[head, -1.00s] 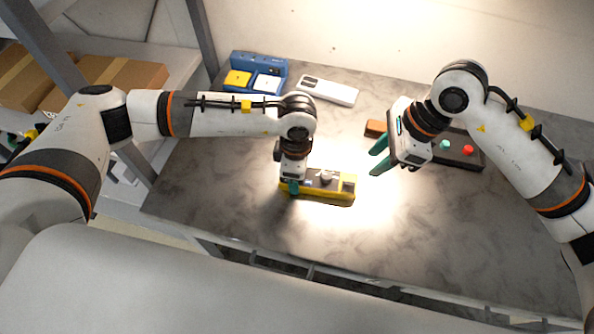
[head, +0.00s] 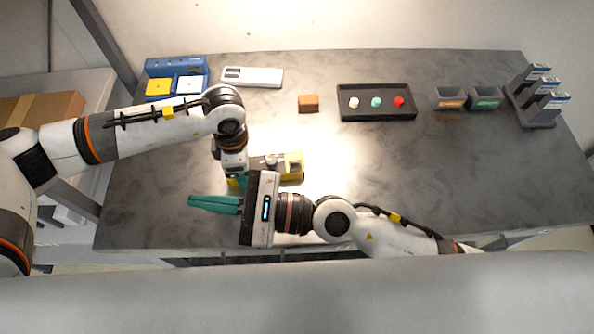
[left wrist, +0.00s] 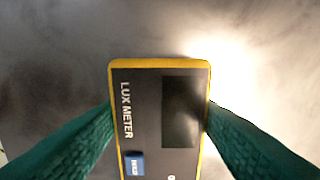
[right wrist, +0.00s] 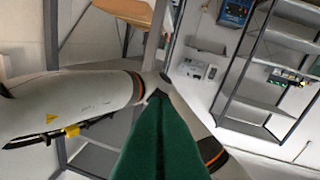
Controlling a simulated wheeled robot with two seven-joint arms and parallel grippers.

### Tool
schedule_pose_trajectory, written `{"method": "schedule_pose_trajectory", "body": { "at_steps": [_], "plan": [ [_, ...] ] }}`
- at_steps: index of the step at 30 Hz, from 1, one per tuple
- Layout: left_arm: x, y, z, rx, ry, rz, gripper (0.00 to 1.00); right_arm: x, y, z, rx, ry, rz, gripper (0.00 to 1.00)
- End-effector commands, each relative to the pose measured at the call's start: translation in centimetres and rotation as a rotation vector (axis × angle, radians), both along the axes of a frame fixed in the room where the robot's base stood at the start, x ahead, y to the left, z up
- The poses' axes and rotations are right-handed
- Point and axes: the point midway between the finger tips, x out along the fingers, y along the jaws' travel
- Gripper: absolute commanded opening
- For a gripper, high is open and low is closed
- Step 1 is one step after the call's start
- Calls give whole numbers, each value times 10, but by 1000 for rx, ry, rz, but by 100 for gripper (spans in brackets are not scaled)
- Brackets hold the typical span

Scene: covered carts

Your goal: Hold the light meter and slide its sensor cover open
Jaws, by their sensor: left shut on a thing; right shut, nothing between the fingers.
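The light meter is yellow and dark grey and lies on the table (head: 292,170). In the left wrist view it reads "LUX METER" (left wrist: 126,110), with a dark screen and a blue label. My left gripper (left wrist: 158,118) is shut on the meter's two sides. In the head view the left gripper and right hand hide part of the meter. A small pale knob shows on its top, but I cannot tell whether the cover is open. My right gripper (head: 190,203) is shut and empty, pointing left, in front of the meter. Its closed green fingers fill the right wrist view's lower middle (right wrist: 160,130).
Behind stand a blue holder (head: 176,66) with yellow and white blocks, a white device (head: 252,77), a brown block (head: 308,103), a black tray (head: 345,112) with coloured knobs, grey bins (head: 449,98) and a rack (head: 537,116). The table's right side is clear.

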Motion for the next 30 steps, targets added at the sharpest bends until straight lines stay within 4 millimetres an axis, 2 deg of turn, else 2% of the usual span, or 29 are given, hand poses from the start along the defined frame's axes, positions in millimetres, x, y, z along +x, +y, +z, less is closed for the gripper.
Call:
{"method": "schedule_pose_trajectory", "body": {
  "at_steps": [4,8,13,18,24,30],
  "plan": [
    [0,0,0,-1,0,0,25,6,-12,9,167,86,-269,0],
    [0,0,0,-1,0,0,25,15,-37,0,227,172,-546,0],
    [0,0,0,-1,-1,0,25,14,-80,-33,175,308,-914,0],
    [0,0,0,-1,-1,0,25,-4,-120,-71,32,430,-1191,0],
    [0,0,0,-1,-1,0,25,-24,-145,-95,-96,504,-1344,0],
    [0,0,0,-1,-1,0,25,-27,-150,-98,-120,516,-1368,0]
  ]
}}
